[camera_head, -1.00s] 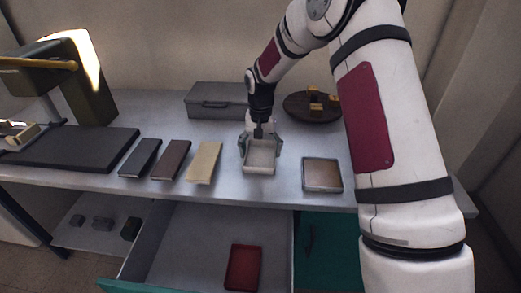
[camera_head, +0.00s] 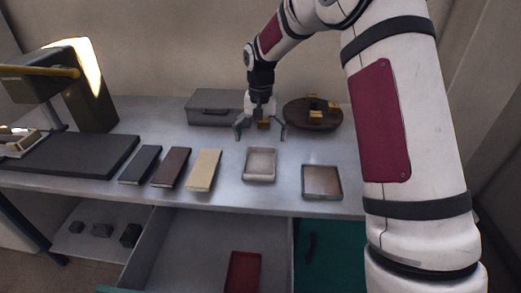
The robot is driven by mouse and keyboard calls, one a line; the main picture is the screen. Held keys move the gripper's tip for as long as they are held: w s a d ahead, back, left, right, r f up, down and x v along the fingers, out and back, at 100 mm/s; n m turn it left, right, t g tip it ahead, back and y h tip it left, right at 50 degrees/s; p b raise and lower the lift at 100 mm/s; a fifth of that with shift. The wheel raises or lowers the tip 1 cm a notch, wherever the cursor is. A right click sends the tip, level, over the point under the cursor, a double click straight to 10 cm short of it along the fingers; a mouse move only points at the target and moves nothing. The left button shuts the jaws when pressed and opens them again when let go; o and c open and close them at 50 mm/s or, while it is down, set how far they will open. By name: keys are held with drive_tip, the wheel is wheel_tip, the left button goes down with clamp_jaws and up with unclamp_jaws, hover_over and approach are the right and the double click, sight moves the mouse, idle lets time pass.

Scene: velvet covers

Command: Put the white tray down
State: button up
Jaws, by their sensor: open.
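The white tray (camera_head: 260,165) rests flat on the grey table, between the cream block and a brown-floored tray. It looks empty. My gripper (camera_head: 260,135) is open above and behind the white tray, its fingers spread wide and apart from it. A small yellow-brown piece (camera_head: 264,125) shows between the fingers, and I cannot tell how near it is to them.
Black, brown and cream blocks (camera_head: 204,170) lie to the left, and the brown-floored tray (camera_head: 322,182) to the right. A grey case (camera_head: 213,108) and a round brown board (camera_head: 300,115) with yellow pieces stand behind. An open drawer below holds a red tray (camera_head: 243,272).

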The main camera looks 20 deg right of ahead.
drive_tip(key=s+r+n, duration=0.1)
drive_tip(key=s+r, duration=0.7)
drive_tip(key=r, duration=0.4)
drive_tip(key=s+r+n+t, duration=0.1)
drive_tip(key=s+r, duration=0.5)
drive_tip(key=s, duration=0.7)
drive_tip(key=s+f+n+t, duration=0.1)
drive_tip(key=s+f+n, duration=0.1)
drive_tip(key=s, duration=1.7)
drive_tip(key=shift+s+a+f+t, duration=0.25)
drive_tip(key=shift+s+f+t, duration=0.05)
drive_tip(key=shift+s+f, duration=0.15)
